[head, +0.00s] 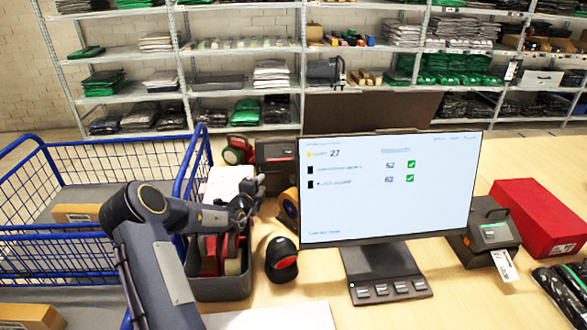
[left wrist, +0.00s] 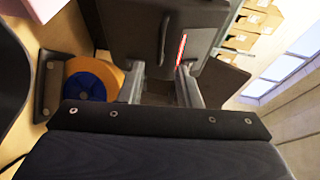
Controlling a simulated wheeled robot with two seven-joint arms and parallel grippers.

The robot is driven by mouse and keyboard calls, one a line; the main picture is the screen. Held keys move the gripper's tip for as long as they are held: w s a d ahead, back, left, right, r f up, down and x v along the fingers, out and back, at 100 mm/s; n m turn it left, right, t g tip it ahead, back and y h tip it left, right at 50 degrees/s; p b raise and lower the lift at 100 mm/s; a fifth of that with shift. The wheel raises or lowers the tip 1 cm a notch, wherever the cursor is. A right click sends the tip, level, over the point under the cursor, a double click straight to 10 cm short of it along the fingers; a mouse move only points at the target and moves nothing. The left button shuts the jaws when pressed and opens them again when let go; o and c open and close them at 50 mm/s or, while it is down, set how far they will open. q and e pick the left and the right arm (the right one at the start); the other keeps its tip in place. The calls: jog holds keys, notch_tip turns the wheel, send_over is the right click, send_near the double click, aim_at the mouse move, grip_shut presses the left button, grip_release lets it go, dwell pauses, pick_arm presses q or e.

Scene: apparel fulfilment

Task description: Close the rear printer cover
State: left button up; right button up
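The rear printer (head: 274,152) is a dark box behind the left edge of the monitor, which hides part of it. In the left wrist view a large dark panel, apparently the printer cover (left wrist: 150,30), fills the top middle and has a thin red strip. I cannot tell how far the cover is open. My left gripper (head: 257,190) is in front of the printer. In the left wrist view its two fingers (left wrist: 160,84) are spread apart and point at the dark body. Nothing is clearly held between them, and contact cannot be told. My right gripper is out of view.
The monitor (head: 390,185) stands close to the right of my left gripper. A grey bin (head: 222,288) with tape rolls and a black-and-red scanner (head: 281,262) are below it. An orange-and-blue roll (left wrist: 88,78) is beside the fingers. A blue wire cart (head: 60,238) stands left; another printer (head: 487,230) stands right.

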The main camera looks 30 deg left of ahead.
aim_at(270, 173)
pick_arm(q)
jog(key=p+x, duration=0.1)
jog(key=x, duration=0.6)
jog(key=shift+w, duration=0.2)
grip_shut()
